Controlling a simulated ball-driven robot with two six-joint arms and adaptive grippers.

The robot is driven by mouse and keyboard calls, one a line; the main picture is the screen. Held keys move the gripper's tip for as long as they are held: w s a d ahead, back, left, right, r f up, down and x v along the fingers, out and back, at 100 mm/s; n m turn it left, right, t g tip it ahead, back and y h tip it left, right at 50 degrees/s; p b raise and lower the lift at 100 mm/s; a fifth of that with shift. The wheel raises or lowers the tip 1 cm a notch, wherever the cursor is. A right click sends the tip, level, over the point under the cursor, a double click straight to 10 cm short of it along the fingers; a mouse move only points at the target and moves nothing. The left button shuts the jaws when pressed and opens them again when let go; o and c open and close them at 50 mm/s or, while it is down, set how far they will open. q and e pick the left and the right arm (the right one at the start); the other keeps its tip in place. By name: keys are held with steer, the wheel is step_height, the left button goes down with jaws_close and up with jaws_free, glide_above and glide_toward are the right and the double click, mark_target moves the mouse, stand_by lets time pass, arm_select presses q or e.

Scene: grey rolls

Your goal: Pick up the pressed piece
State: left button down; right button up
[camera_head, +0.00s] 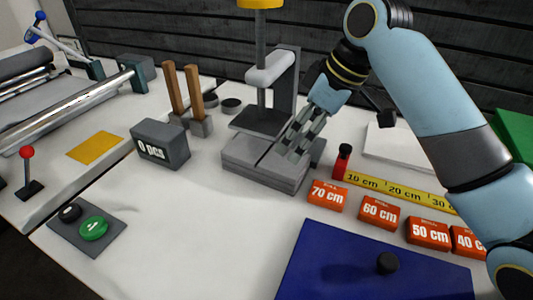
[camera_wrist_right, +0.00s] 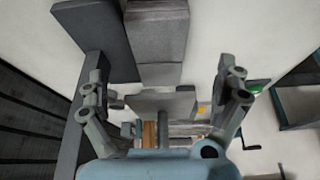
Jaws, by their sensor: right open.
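A grey press (camera_head: 265,168) stands in the middle of the table, with a dark plate (camera_head: 262,122) and a light grey head above its block-like base. My right gripper (camera_head: 292,145) reaches in from the right, fingers pointing down and left over the right side of the base. It is open, and nothing shows held in it. In the right wrist view, its two fingers (camera_wrist_right: 164,82) stand wide apart, with a flat grey plate (camera_wrist_right: 160,102) showing between them. I cannot make out a pressed piece for certain; the fingers hide part of the base. My left gripper is not in view.
A "0 pcs" counter box (camera_head: 160,145) and two wooden-handled posts (camera_head: 184,92) stand left of the press. Orange distance blocks (camera_head: 328,196), a yellow ruler (camera_head: 403,193) and a blue mat (camera_head: 345,262) lie to the right and front.

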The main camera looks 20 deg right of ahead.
mark_target(285, 161)
steer(key=x, duration=0.2)
steer(key=shift+a+f, duration=0.2)
steer(key=shift+f, duration=0.2)
steer(key=shift+w+f, duration=0.25)
steer(key=shift+f, duration=0.45)
steer(key=x, duration=0.2)
steer(key=b+x, duration=0.1)
steer(key=x, duration=0.1)
steer(key=shift+d+f, duration=0.15)
steer(key=shift+f, duration=0.2)
steer(key=c, duration=1.1)
steer(key=shift+r, duration=0.15)
